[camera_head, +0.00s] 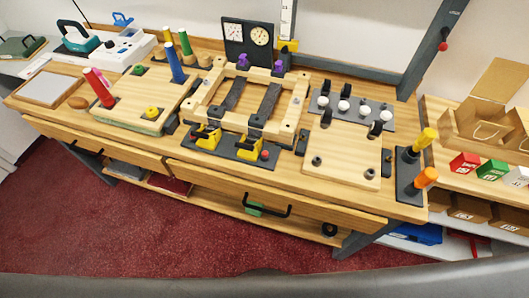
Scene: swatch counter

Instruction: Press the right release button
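A dark base plate (228,149) lies along the front of a wooden frame (188,112) on the counter. It carries a left yellow clamp-like part (206,137) and a right yellow clamp-like part (250,148). A small red button (265,155) sits at the plate's right end, beside the right yellow part. Another small reddish spot (194,133) shows near the left yellow part, too small to make out well. Two dark strips cross the frame. Neither of my grippers is in view.
A gauge panel (248,41) stands behind the frame. To the right are a wooden board (340,160), white knobs (344,105) and a block with yellow and orange handles (410,186). Coloured pegs stand to the left. Drawers with handles (266,207) are under the counter; the red floor in front is clear.

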